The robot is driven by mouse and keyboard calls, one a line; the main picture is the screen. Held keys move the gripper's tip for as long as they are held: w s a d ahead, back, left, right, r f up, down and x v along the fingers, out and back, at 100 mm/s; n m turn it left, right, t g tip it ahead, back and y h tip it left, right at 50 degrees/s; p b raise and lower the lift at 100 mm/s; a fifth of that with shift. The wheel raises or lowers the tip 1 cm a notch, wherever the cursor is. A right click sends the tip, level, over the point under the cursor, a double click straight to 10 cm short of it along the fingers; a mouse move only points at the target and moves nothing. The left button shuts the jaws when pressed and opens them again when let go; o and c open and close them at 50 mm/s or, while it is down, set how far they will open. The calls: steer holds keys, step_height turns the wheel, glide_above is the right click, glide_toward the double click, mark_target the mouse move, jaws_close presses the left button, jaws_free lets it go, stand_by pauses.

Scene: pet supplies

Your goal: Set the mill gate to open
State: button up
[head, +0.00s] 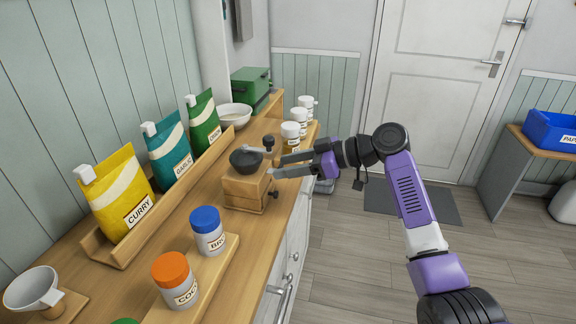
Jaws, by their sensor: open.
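The mill (243,190) is a wooden box with a dark bowl on top, standing near the front edge of the wooden counter. A crank arm with a dark knob (268,140) sticks out above the bowl. A small dark knob (273,194) shows on the mill's right side, low down; I cannot tell whether it is the gate or how it is set. My gripper (277,166) is open, its two fingers pointing left at the mill's upper right side. Nothing shows between the fingers. I cannot tell whether a fingertip touches the mill.
Curry (116,192), teal garlic (170,150) and green (204,121) pouches stand in a rack at the wall. Orange-lidded (176,281) and blue-lidded (208,231) jars stand in front. White-lidded jars (291,137), a white bowl (234,116) and a green box (250,88) are behind.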

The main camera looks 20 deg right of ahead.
steer(key=b+v, duration=0.1)
steer(key=v, duration=0.6)
steer(key=shift+s+d+r, duration=0.2)
steer(key=shift+s+d, duration=0.05)
steer(key=shift+d, duration=0.05)
steer(key=w+d+m+t+h, duration=0.5)
steer(key=d+m+t+h, duration=0.1)
steer(key=d+m+t, duration=0.15)
steer(key=s+a+f+m+t+h, duration=0.3)
steer(key=s+f+m+h, duration=0.4)
steer(key=s+f, duration=0.45)
steer(key=s+a+f+n+g, duration=0.1)
steer(key=s+a, duration=0.3)
steer(key=s, duration=1)
steer(key=s+a+f+n+g+y, duration=0.1)
steer(key=s+a, duration=0.3)
steer(key=s, duration=1)
steer(key=s+a+f+n+g+y, duration=0.1)
steer(key=s+a, duration=0.3)
steer(key=s, duration=1)
steer(key=shift+s+a+f+n+g, duration=0.2)
steer(key=shift+s+a+n+g, duration=0.05)
steer(key=shift+a+n+g, duration=0.15)
